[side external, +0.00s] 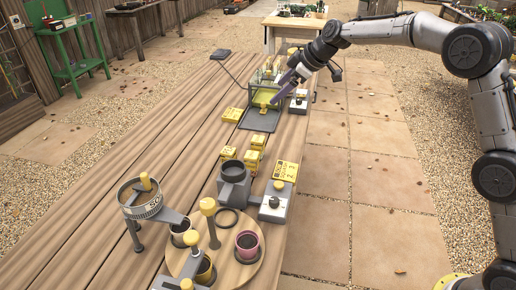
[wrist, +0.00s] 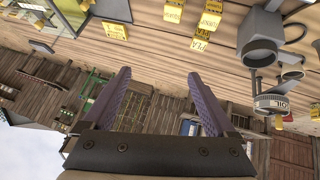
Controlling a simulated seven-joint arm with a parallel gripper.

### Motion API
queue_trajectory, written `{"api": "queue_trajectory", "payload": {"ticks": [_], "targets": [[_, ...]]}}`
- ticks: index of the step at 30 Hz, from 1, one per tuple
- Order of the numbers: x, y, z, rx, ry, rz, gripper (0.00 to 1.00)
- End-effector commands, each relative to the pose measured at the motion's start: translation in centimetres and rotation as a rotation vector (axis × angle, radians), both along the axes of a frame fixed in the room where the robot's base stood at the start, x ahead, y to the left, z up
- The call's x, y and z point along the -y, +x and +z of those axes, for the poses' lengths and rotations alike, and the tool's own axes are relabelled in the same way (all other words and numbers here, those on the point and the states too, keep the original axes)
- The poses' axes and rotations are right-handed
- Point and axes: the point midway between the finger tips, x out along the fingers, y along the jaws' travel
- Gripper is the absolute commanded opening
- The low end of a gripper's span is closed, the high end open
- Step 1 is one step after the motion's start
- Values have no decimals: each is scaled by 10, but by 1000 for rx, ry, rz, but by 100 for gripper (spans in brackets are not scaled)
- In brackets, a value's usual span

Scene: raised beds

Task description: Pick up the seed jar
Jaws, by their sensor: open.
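I cannot tell for certain which thing is the seed jar. My gripper (side external: 283,86), with purple fingers, is over the far part of the table, beside a clear-sided box (side external: 262,83) with a yellow-green inside. In the wrist view my gripper (wrist: 157,78) is open, with nothing between its fingers.
A drum marked with soil lettering (side external: 142,205) and a grey cup-topped device (side external: 234,180) stand near the disc. Yellow packets (side external: 229,153) lie mid-table. A grey knobbed box (side external: 298,105) is by the right edge. The table's left planks (side external: 130,140) are bare.

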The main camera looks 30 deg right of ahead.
Motion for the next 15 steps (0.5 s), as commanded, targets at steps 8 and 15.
{"api": "queue_trajectory", "payload": {"ticks": [8,15], "targets": [[4,18,-94,-126,12,-10,91],[-2,29,-127,-143,13,-12,91]]}}
